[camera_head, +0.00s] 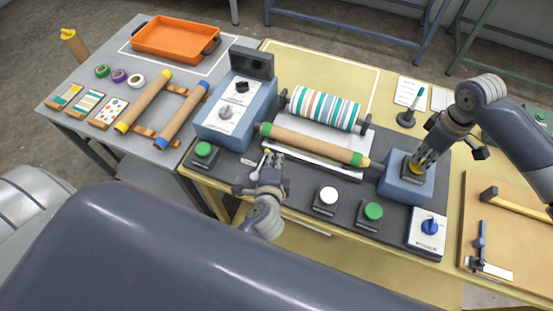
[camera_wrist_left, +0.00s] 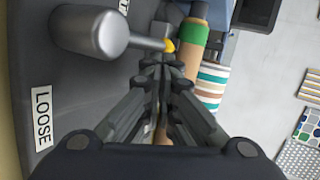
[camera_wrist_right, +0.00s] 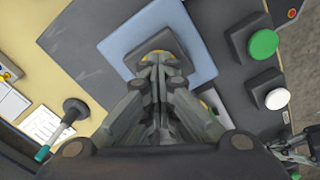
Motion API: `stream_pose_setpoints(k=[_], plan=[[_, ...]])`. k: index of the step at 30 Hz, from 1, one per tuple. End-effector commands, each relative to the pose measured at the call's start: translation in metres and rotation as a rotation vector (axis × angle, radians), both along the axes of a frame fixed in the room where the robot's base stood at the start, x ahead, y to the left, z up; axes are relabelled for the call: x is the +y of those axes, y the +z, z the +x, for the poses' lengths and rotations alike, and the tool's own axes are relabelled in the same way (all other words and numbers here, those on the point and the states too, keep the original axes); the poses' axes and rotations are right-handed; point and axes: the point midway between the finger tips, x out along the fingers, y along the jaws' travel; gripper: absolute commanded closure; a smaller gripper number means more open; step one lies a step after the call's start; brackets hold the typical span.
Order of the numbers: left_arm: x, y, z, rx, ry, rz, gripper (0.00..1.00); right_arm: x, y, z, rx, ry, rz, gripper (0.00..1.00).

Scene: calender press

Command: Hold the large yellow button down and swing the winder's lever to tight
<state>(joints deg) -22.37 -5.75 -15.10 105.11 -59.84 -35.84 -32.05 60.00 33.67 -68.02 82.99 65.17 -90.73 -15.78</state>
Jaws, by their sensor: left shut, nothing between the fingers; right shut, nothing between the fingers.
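The winder's lever is a light rod with a grey knob (camera_wrist_left: 92,35). In the head view it (camera_head: 256,174) stands beside my left gripper, near the LOOSE label (camera_head: 248,161). My left gripper (camera_head: 272,158) is shut and empty, its fingertips just right of the lever; whether they touch it is unclear. The LOOSE label also shows in the left wrist view (camera_wrist_left: 42,118); a second label (camera_wrist_left: 123,5) is cut off at the top. My right gripper (camera_head: 418,166) is shut, fingertips down on the large yellow button (camera_head: 414,169), mostly hidden beneath them. How far it is pressed cannot be told.
The button sits on a blue box (camera_head: 396,184). A tan roll with green ends (camera_head: 315,144) lies just beyond my left gripper, before a striped roll (camera_head: 325,108). White (camera_head: 328,195) and green (camera_head: 373,211) buttons and a blue POWER knob (camera_head: 430,227) stand along the front.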

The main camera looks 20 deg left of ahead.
Motion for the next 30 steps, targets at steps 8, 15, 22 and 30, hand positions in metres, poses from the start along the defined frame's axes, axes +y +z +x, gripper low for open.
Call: stream_pose_setpoints(k=[8,15,22,30], plan=[[-0.005,0.015,-0.039,0.010,0.012,0.009,1.00,-0.006,-0.008,-0.003,0.011,-0.006,-0.015,1.00],[-0.022,0.039,-0.078,0.004,0.004,0.003,1.00,-0.004,-0.008,-0.004,0.012,-0.003,-0.010,1.00],[-0.030,0.052,-0.098,-0.001,0.000,0.002,1.00,-0.003,-0.008,-0.004,0.013,-0.002,-0.010,1.00],[-0.031,0.054,-0.100,-0.003,0.000,0.001,1.00,-0.003,-0.007,-0.004,0.013,-0.001,-0.009,1.00]])
